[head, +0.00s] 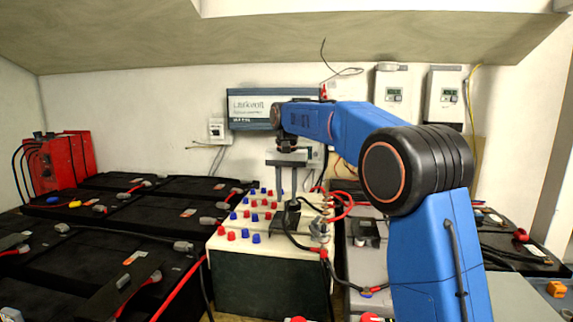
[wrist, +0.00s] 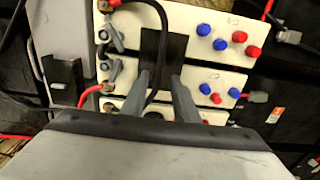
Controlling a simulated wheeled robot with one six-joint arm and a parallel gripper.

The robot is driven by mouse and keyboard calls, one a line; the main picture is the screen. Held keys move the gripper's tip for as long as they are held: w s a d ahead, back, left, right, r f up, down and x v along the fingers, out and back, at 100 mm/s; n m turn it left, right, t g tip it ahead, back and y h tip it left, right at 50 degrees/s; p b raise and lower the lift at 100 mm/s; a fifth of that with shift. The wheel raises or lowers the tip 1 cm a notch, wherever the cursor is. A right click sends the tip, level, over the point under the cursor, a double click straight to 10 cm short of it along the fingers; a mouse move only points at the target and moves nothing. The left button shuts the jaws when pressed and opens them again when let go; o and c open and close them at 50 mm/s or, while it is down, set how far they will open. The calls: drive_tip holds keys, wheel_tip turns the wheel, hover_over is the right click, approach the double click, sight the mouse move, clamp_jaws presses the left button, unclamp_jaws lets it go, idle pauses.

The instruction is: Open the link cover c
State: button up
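A dark flat piece that may be link cover c (wrist: 163,50) lies across the white battery tops in the wrist view; I can read no letter on it. In the head view a dark piece (head: 287,217) shows on the white tops below my gripper (head: 286,194). My gripper points down, and its two grey fingers stand apart in the wrist view (wrist: 160,80). The fingertips are close to the near end of the dark piece; I cannot tell whether they touch it. A black cable crosses beside the left finger, and the gripper body hides what lies nearer.
White-topped batteries (head: 232,247) carry red and blue caps and several cables. Another dark block (head: 366,231) sits on the grey unit to the right. Black batteries (head: 130,215) fill the left. A red device (head: 62,163) stands far left, and meters hang on the wall.

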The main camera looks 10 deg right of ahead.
sight(287, 213)
wheel_tip(287, 213, up, 12)
drive_tip(key=shift+r, duration=0.15)
idle(0.5)
drive_tip(key=s+d+f+n+t, duration=0.15)
drive_tip(key=s+d, duration=0.25)
drive_tip(key=s, duration=0.4)
drive_tip(key=s+d+f, duration=0.2)
drive_tip(key=s+d, duration=0.1)
drive_tip(key=s, duration=0.5)
drive_tip(key=s+d+f+t, duration=0.1)
drive_tip(key=s+d, duration=0.3)
drive_tip(key=s, duration=0.3)
drive_tip(key=s+d+f+n+t, duration=0.1)
drive_tip(key=s+d+f, duration=0.1)
drive_tip(key=s+f, duration=0.9)
drive_tip(key=s+d+f+n+t, duration=0.1)
drive_tip(key=s+d+f, duration=0.2)
drive_tip(key=s+f, duration=0.8)
drive_tip(key=s, duration=0.2)
drive_tip(key=shift+s+d, duration=0.25)
drive_tip(key=shift+s, duration=0.1)
